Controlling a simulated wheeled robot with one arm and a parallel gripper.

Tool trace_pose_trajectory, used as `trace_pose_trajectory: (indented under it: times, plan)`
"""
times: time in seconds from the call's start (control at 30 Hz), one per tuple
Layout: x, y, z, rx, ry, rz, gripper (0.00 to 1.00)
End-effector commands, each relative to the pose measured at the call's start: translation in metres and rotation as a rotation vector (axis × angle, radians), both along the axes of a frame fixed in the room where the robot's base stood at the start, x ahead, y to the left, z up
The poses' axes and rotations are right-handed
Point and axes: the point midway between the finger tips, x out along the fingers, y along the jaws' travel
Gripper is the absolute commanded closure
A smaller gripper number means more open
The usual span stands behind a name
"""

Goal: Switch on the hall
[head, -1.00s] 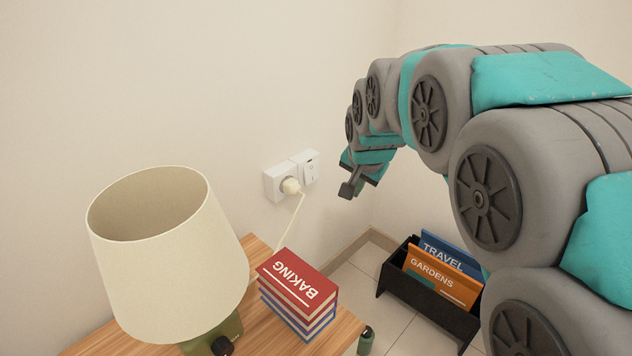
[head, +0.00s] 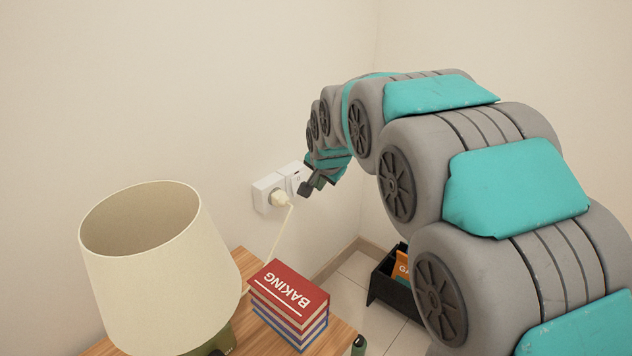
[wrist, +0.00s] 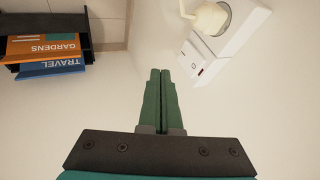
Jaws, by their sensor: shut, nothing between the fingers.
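A white wall switch (head: 294,171) sits beside a wall socket (head: 264,192) with a cream plug (head: 281,199) in it. My gripper (head: 306,189) is close to the switch, at its right and slightly below it in the head view, and partly covers it. In the wrist view my two green fingers (wrist: 160,75) are shut together and empty. The switch (wrist: 194,62) is to the right of the fingertips there, with a small red mark on it. A gap shows between fingertips and switch in that picture. I cannot tell whether the switch is on or off.
A cream-shaded lamp (head: 150,265) and a stack of books (head: 290,295) stand on a wooden table (head: 245,262). The plug's cord runs down towards the table. A black book rack (head: 380,285) is on the tiled floor. The wall around the switch is bare.

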Motion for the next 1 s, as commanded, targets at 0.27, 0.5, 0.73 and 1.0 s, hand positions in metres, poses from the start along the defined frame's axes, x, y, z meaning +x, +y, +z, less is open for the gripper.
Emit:
trace_pose_trajectory:
  times: [0.27,0.5,0.73,1.0]
  plan:
    - [0.028,0.006,-0.043,-0.003,0.006,0.0,1.0]
    - [0.049,0.02,-0.064,-0.004,0.005,0.002,1.0]
    - [0.063,0.037,-0.065,-0.002,0.002,0.001,1.0]
    - [0.065,0.041,-0.066,-0.002,0.002,0.0,1.0]
